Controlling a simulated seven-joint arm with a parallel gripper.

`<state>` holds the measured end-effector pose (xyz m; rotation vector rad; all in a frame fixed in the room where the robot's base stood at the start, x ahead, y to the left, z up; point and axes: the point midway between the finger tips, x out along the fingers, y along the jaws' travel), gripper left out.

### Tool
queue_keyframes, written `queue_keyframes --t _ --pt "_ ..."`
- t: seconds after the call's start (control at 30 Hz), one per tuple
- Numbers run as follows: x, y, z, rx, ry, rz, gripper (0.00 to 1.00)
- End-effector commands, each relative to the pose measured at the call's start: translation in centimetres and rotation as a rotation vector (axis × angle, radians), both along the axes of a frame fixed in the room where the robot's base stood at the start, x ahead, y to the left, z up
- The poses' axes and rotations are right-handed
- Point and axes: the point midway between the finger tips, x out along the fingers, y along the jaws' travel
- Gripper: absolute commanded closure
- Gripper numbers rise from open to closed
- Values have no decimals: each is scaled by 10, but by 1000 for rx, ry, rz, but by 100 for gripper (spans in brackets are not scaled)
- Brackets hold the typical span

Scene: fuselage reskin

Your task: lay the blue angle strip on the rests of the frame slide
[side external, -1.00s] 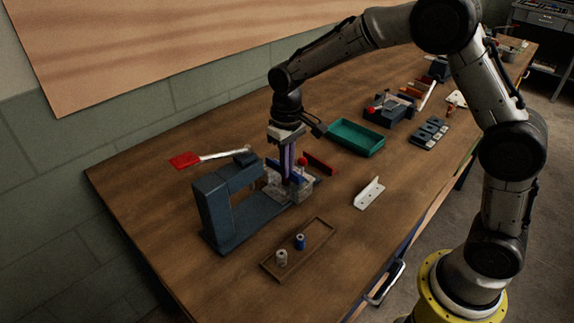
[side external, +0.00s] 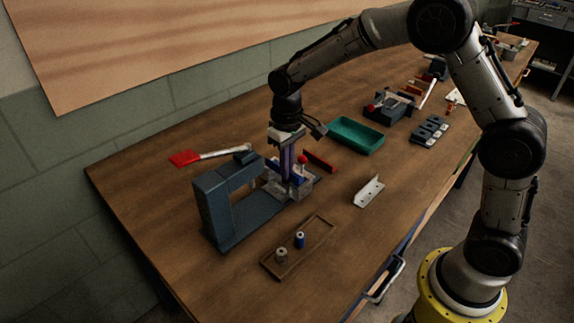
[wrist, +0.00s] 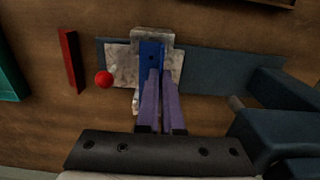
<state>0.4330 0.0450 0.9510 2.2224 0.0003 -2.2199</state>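The blue angle strip (wrist: 150,54) lies over the light grey metal block of the frame slide (wrist: 118,66) in the wrist view. In the wrist view the fingertips (wrist: 161,72) are close together with a narrow gap, over the strip's right edge. Whether they still pinch it is not clear. The rests under the strip are hidden.
A red-ball knob (wrist: 104,79) stands beside the slide. A blue-grey C-shaped frame (side external: 212,205) is on the left. A red bar (side external: 320,161), green tray (side external: 341,132), white bracket (side external: 369,191) and brown tray (side external: 273,272) with small cylinders lie around. Table between them is free.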

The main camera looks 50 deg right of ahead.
Motion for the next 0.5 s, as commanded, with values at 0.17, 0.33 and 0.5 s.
queue_keyframes --t 0.17,0.33,0.5 --pt "0 0 -4 0 0 0 100" --pt "0 0 -4 0 0 0 78" --pt "0 0 -4 0 0 0 61"
